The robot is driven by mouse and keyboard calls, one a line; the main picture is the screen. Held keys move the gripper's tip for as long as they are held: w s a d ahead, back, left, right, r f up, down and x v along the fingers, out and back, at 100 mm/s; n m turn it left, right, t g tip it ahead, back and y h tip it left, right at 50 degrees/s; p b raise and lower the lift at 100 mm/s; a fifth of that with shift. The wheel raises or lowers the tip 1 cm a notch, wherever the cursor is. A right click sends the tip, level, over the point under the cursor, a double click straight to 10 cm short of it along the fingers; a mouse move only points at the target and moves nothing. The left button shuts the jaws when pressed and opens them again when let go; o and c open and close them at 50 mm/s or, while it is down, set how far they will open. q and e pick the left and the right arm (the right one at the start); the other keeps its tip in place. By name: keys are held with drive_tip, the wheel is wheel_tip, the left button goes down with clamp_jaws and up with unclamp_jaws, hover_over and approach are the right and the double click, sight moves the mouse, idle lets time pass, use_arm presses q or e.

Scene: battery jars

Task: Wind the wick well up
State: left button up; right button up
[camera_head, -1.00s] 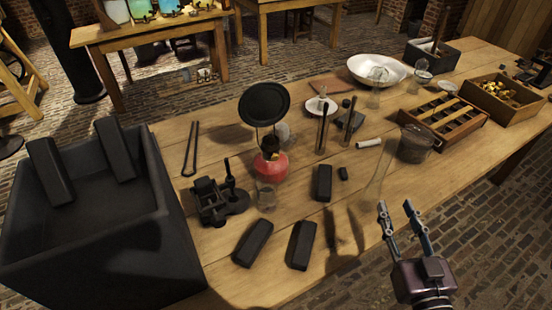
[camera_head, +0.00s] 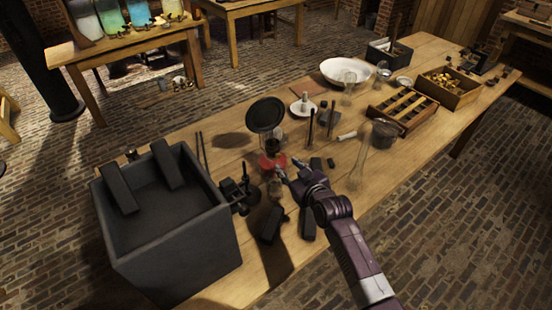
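The lamp has a round red base (camera_head: 268,163) with a dark burner above it, and stands on the wooden table. A black round disc (camera_head: 265,114) sits above the burner on thin supports. The wick and its winding knob are too small to make out. My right gripper (camera_head: 287,167) reaches in from the lower right, just to the right of the red base and slightly nearer the camera. Its two fingers are apart with nothing seen between them; whether it touches the lamp cannot be told. My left gripper is not in view.
A large black open box (camera_head: 180,245) stands at the left table end. A dark instrument (camera_head: 238,195) and a small glass stand close to the lamp. A glass flask (camera_head: 361,165) and wooden trays (camera_head: 437,93) are farther right.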

sight(279, 157)
drive_tip(key=x, duration=0.6)
drive_tip(key=shift+w, duration=0.1)
drive_tip(key=shift+w+a+f, duration=0.1)
drive_tip(key=shift+w+f, duration=0.15)
drive_tip(key=shift+w, duration=0.1)
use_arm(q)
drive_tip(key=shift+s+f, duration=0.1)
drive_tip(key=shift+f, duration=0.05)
use_arm(e)
drive_tip(key=shift+w, duration=0.15)
drive_tip(key=shift+c, duration=0.9)
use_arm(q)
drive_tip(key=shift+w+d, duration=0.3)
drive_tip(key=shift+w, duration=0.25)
use_arm(e)
clamp_jaws()
